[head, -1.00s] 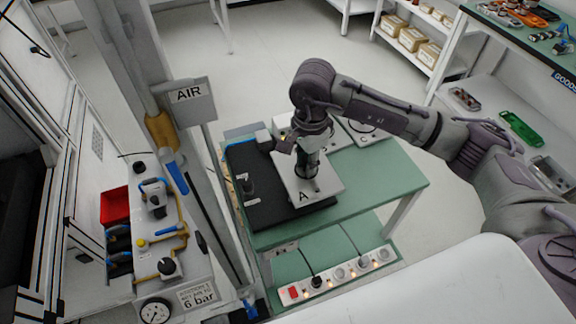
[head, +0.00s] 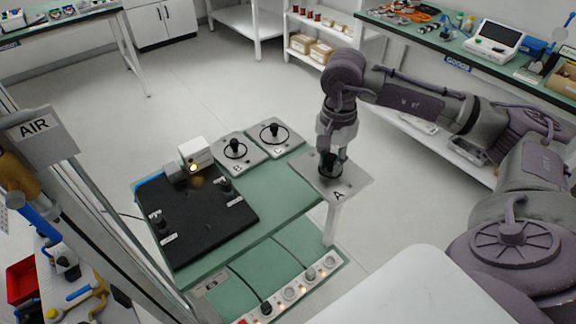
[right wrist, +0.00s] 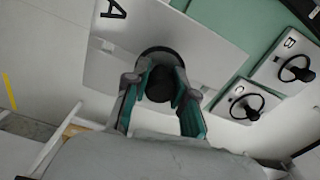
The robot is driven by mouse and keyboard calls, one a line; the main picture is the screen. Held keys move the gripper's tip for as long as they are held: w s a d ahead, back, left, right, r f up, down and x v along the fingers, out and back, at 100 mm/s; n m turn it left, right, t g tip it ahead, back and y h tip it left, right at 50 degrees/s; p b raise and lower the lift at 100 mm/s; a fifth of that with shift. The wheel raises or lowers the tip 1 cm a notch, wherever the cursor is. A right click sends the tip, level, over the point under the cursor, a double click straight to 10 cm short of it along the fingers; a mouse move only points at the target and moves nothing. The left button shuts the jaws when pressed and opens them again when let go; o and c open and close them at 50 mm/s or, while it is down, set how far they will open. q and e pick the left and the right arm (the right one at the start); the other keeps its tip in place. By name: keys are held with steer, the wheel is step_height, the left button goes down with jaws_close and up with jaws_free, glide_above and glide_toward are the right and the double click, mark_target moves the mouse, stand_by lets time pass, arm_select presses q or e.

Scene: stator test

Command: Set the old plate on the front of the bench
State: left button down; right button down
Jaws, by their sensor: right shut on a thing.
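The grey square plate marked A (head: 357,184) is in my right gripper, at the right end of the green bench (head: 278,196) in the head view. My right gripper (head: 330,168) is shut on the dark knob in the plate's middle and points down. In the right wrist view the fingers (right wrist: 160,100) close around that black knob, and plate A (right wrist: 200,45) lies beyond them. The plate reaches past the bench's right edge; its height above the top is hard to tell. My left gripper is out of view.
Plates B (head: 250,158) and C (head: 268,143) with black knobs lie at the back of the bench. A black mat (head: 200,232) with dark fixtures and a small white lit box (head: 195,153) take the left. Bare green top lies between mat and plate A.

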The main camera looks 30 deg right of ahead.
steer(key=shift+s+d, duration=0.1)
steer(key=shift+d, duration=0.4)
steer(key=shift+w+f, duration=0.1)
steer(key=shift+w, duration=0.1)
steer(key=p, duration=0.2)
glide_above(292, 181)
step_height(292, 181, down, 7)
steer(key=shift+r, duration=0.2)
steer(key=shift+f+p, duration=0.65)
steer(key=shift+f, duration=0.95)
steer(key=shift+d+f, duration=0.1)
steer(key=shift+f, duration=0.3)
steer(key=shift+f, duration=0.2)
steer(key=c, duration=1)
jaws_free()
